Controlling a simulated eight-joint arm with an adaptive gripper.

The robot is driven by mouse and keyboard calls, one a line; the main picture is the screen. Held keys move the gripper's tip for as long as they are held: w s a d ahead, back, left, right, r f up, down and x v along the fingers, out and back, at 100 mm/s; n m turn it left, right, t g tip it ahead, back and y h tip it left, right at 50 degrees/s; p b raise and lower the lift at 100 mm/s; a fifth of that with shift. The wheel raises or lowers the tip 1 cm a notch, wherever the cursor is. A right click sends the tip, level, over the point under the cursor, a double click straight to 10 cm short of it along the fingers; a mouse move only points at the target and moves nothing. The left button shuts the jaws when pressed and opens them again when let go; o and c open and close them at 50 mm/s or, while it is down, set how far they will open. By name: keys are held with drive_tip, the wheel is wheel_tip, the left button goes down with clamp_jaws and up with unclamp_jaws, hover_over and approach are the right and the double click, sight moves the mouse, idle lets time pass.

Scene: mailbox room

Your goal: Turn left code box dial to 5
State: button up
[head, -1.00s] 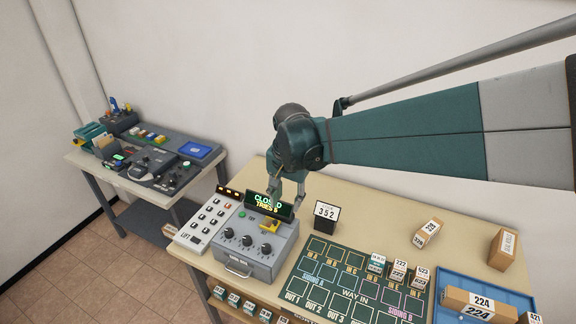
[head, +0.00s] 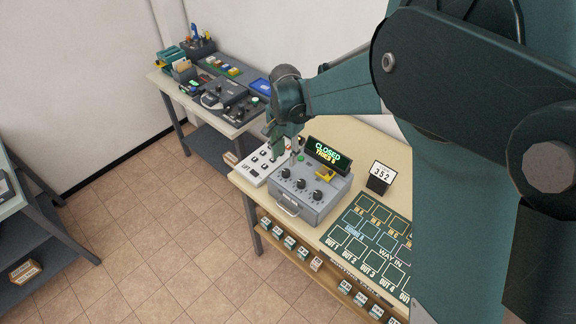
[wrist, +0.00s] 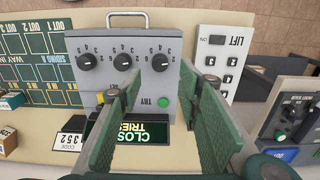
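The grey code box (head: 310,198) stands on the bench with three black dials in a row on its top. Its left dial (head: 286,173) sits nearest the LIFT panel; in the upside-down wrist view this left dial (wrist: 160,62) is rightmost of the three. The numbers around it are too small to read surely. The display (head: 325,156) reads CLOSED with a TRIES line. My gripper (head: 284,150) hangs above the box's left back part. In the wrist view my gripper (wrist: 163,88) is open and empty, its fingers on either side of the left dial's column, apart from the dial.
A green TRY button (wrist: 164,102) and a yellow part (head: 325,174) lie behind the dials. The white LIFT keypad (head: 262,162) stands close on the left. A 352 code card (head: 381,177) and a green sorting board (head: 368,237) are to the right.

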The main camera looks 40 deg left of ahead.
sight(286, 171)
drive_tip(key=shift+f, duration=0.15)
drive_tip(key=shift+f, duration=3.75)
drive_tip(key=shift+c, duration=0.7)
drive_tip(key=c, duration=0.8)
